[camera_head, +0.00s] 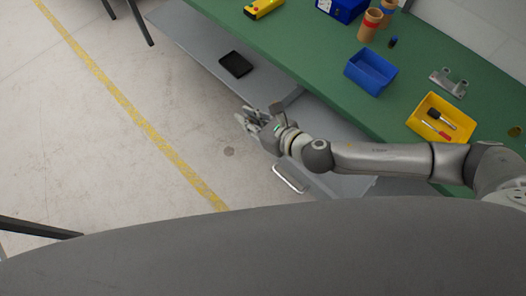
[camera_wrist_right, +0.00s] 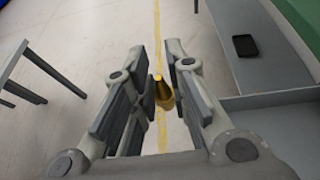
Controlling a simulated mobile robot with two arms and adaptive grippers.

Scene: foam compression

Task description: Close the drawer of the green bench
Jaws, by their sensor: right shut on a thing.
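The green bench (camera_head: 310,55) runs diagonally across the upper right of the head view. Its grey drawer (camera_head: 325,125) stands out from under the bench top, with a pale bar handle (camera_head: 290,178) on its front. My right arm crosses over the drawer and hides part of it. My right gripper (camera_head: 245,119) is past the drawer's left side, over the floor, apart from the handle. In the right wrist view its fingers (camera_wrist_right: 155,95) have a small brass-coloured piece (camera_wrist_right: 162,90) between them, and the gripper is shut on it. My left gripper is not in view.
A grey lower shelf (camera_head: 190,35) bears a black tablet-like thing (camera_head: 236,64). On the bench top are a blue bin (camera_head: 371,72), a yellow bin (camera_head: 440,112), brown cups (camera_head: 370,25) and a metal bracket (camera_head: 448,82).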

